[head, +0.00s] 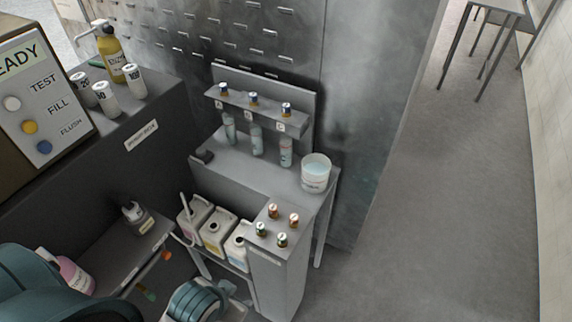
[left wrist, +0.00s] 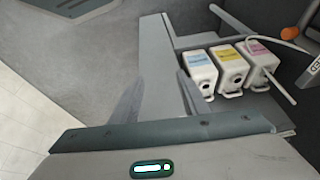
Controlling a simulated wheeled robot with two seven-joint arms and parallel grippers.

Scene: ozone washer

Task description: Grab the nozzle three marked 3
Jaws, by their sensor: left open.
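Several small nozzles stand upright on top of the grey pedestal (head: 277,279). Two have copper-brown bands: the back left nozzle (head: 273,211) and the back right nozzle (head: 294,220). Two look green: the front left nozzle (head: 261,229) and the front right nozzle (head: 282,240). Their number marks are too small to read, so I cannot tell which is 3. My left gripper (left wrist: 160,78) is open and empty in the left wrist view, its fingers over the grey pedestal side. In the head view it is low, left of the pedestal, below the nozzle tops. My right gripper is not in view.
White jugs (head: 216,232) with coloured labels stand on a low shelf left of the pedestal. Behind are a bench with a white bucket (head: 316,172) and a rack (head: 252,108) of capped bottles. A labelled control box (head: 42,95) stands left.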

